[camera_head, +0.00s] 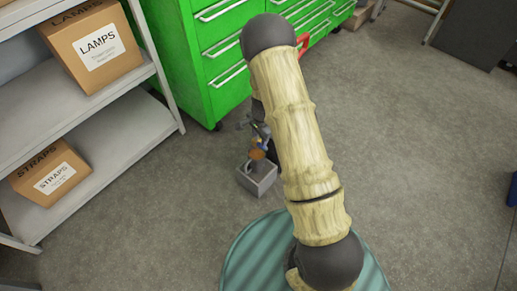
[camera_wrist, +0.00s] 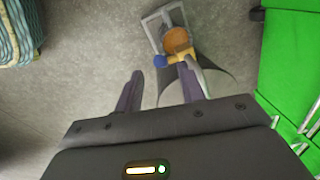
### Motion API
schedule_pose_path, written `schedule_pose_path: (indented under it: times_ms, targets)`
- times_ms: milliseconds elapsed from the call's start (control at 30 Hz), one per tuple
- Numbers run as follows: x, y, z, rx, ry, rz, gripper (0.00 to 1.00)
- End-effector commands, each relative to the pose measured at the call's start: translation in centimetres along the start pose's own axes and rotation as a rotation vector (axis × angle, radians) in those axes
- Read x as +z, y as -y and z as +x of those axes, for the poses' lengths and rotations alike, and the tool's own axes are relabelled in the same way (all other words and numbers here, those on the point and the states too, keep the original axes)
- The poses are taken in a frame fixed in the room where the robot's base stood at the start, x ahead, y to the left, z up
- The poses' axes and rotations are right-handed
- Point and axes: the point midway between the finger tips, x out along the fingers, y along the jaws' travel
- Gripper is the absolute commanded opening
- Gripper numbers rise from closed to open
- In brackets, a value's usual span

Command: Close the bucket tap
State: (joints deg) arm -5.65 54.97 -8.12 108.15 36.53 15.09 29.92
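The tap shows in the wrist view as a yellow body (camera_wrist: 184,56) with a blue handle (camera_wrist: 160,62) on its left. An orange-brown disc (camera_wrist: 176,40) lies just above it. The pale grey curved surface of the bucket (camera_wrist: 217,86) is behind the right finger. My gripper (camera_wrist: 160,70) is open, its fingers apart. The right fingertip overlaps the yellow body, and the blue handle is just beyond the gap; I cannot tell whether they touch. In the head view the tap (camera_head: 261,131) is small, and my arm hides most of the bucket and gripper.
A grey square tray (camera_head: 258,182) stands on the floor under the tap. A green drawer cabinet (camera_head: 185,50) is behind. A grey shelf (camera_head: 105,140) at left holds a LAMPS box (camera_head: 92,45) and a STRAPS box (camera_head: 48,172).

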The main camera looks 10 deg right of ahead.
Motion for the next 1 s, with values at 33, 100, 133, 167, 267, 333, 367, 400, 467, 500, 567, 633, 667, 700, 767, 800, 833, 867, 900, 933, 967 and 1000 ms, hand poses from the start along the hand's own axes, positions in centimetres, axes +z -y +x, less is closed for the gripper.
schedule_pose_path:
  times_ms: [33,100,133,167,267,333,367,400,467,500,567,633,667,700,767,800,833,867,900,933,967,1000]
  targets:
    - [0.0,-0.1,1.3,0.002,0.001,0.001,0.39]
    - [0.0,-0.1,2.5,0.001,0.001,0.002,0.39]
    - [0.0,-0.1,3.0,0.001,0.001,0.002,0.39]
    - [0.0,-0.1,3.6,0.002,0.001,0.002,0.39]
    - [0.0,-0.1,5.3,0.002,0.001,0.001,0.39]
    - [0.0,0.0,6.3,0.0,0.0,0.0,0.39]
    - [0.0,0.0,6.7,0.0,0.0,0.0,0.39]
    - [0.0,0.0,7.1,0.0,0.001,0.0,0.39]
    - [0.0,0.0,7.5,0.0,0.001,0.0,0.39]
    - [0.0,0.0,7.7,0.0,0.001,0.0,0.39]
    - [0.0,0.0,7.9,0.0,0.0,0.0,0.39]
    - [0.0,0.0,7.9,0.0,0.0,0.001,0.39]
    - [0.0,0.0,7.9,0.0,0.0,0.001,0.39]
    - [0.0,0.0,7.9,0.0,0.0,0.001,0.39]
    - [0.0,0.0,7.9,0.0,0.0,0.0,0.39]
    - [0.0,0.0,7.8,0.0,0.0,0.0,0.39]
    - [0.0,0.0,7.8,0.0,0.0,0.0,0.35]
    - [0.0,0.0,7.8,0.0,0.0,0.0,0.29]
    - [0.0,0.0,7.8,0.0,0.0,0.0,0.22]
    - [0.0,0.0,7.8,0.0,0.0,0.0,0.16]
    - [0.0,0.0,7.8,0.0,0.0,0.0,0.1]
    - [0.0,0.0,7.8,0.0,0.0,0.0,0.02]
